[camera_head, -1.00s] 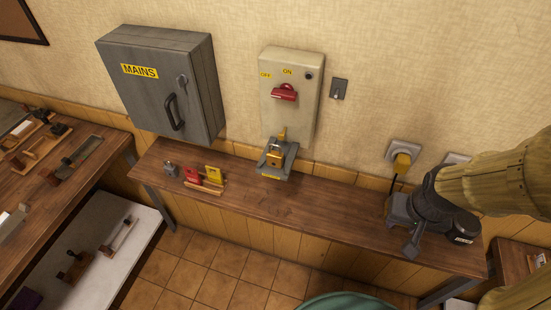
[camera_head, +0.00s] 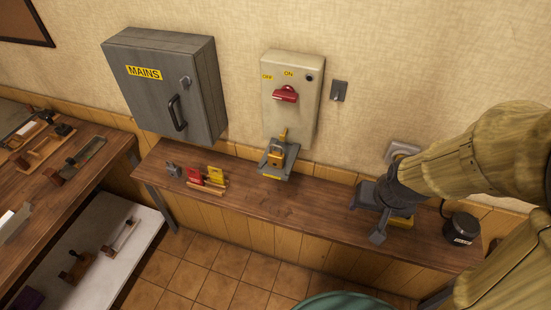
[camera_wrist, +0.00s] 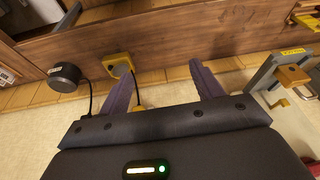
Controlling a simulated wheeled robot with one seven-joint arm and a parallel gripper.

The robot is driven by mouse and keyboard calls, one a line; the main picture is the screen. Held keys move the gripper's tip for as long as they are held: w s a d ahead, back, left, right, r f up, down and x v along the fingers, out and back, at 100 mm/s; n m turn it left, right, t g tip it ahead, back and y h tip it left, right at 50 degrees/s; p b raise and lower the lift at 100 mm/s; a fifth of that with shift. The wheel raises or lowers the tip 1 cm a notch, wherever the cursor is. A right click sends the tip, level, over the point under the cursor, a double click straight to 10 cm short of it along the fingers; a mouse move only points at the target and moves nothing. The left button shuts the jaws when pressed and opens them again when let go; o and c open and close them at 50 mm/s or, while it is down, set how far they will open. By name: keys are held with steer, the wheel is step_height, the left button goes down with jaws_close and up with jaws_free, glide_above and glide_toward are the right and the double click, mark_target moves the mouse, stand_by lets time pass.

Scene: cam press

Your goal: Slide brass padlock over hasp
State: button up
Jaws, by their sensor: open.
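The brass padlock (camera_head: 276,155) sits at a grey bracket (camera_head: 288,165) below the beige switch box (camera_head: 292,110). The padlock also shows at the right of the wrist view (camera_wrist: 292,75). A red handle (camera_head: 285,94) is on the switch box; I cannot tell which part is the hasp. My gripper (camera_head: 370,215) is over the right part of the shelf, well to the right of the padlock. In the wrist view, my two fingers (camera_wrist: 165,85) are spread with nothing held between them.
The wooden shelf (camera_head: 310,210) has bare room between my gripper and the padlock. A small rack (camera_head: 212,185) with red and yellow tags stands left. A grey MAINS cabinet (camera_head: 165,95) hangs at left. A black cylinder (camera_head: 461,229) and yellow box (camera_head: 401,222) are at right.

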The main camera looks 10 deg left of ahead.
steer(key=w+a+t+y, duration=0.2)
steer(key=w+a+t, duration=0.15)
steer(key=a, duration=0.95)
steer(key=t+h+p, duration=0.2)
steer(key=t+p, duration=0.1)
steer(key=t, duration=0.1)
glide_toward(275, 156)
step_height(275, 156, down, 3)
steer(key=s, duration=0.2)
steer(key=s+a+r+m+t+h, duration=0.1)
steer(key=s+r+t, duration=0.1)
steer(key=s, duration=0.4)
steer(key=shift+s+a+r+t+h, duration=0.3)
steer(key=shift+a+r+t+h, duration=0.1)
steer(key=shift+t, duration=0.35)
steer(key=p+x, duration=0.4)
steer(key=x, duration=0.8)
steer(key=shift+w+f, duration=0.1)
steer(key=shift+f, duration=0.1)
steer(key=shift+w, duration=0.1)
